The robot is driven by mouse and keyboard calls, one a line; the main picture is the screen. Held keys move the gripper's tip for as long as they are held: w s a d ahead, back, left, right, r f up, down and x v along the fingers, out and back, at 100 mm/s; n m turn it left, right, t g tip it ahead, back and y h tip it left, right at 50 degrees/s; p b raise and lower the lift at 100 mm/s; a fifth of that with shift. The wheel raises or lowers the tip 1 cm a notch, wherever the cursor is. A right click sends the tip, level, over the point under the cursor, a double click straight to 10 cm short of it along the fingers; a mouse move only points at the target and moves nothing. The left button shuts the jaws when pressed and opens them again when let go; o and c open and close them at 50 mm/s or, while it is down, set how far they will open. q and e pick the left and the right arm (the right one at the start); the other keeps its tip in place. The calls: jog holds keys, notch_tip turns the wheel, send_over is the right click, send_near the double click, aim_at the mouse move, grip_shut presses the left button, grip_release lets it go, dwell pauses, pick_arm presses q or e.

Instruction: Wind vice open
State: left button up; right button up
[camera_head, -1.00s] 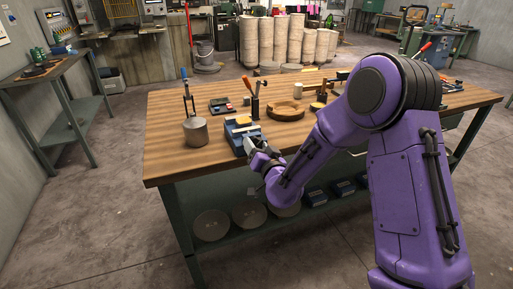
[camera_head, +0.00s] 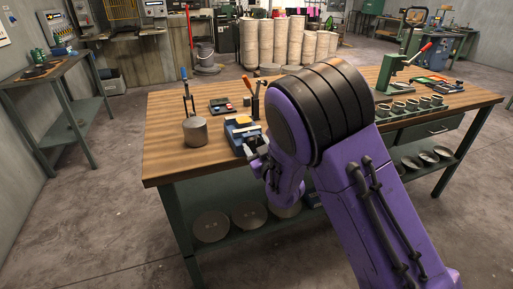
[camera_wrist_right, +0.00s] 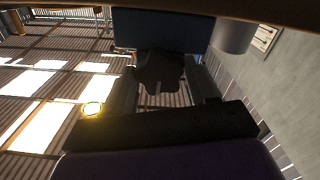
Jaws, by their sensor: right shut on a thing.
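The blue vice (camera_head: 239,131) stands at the front edge of the wooden workbench, left of my right arm. A pale block shows on its top. My right gripper (camera_head: 252,149) is at the vice's front end. In the right wrist view, the gripper (camera_wrist_right: 160,90) has its fingers on either side of a dark lobed handle (camera_wrist_right: 158,70), shut on it, with the vice's blue body (camera_wrist_right: 160,30) behind. The handle is too small to make out in the head view. My left gripper is not in view.
A grey cylinder (camera_head: 195,131) stands on the workbench (camera_head: 166,158) left of the vice. Tools and a small tray (camera_head: 220,105) lie behind. A green press (camera_head: 397,70) and several cups stand at the right. My arm hides the bench middle.

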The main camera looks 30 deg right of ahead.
jog(key=shift+n, duration=0.3)
jog(key=shift+f, duration=0.1)
jog(key=o, duration=1.1)
jog(key=shift+c, duration=0.2)
jog(key=p+v, duration=0.2)
jog(key=v, duration=0.8)
jog(key=shift+s, duration=0.3)
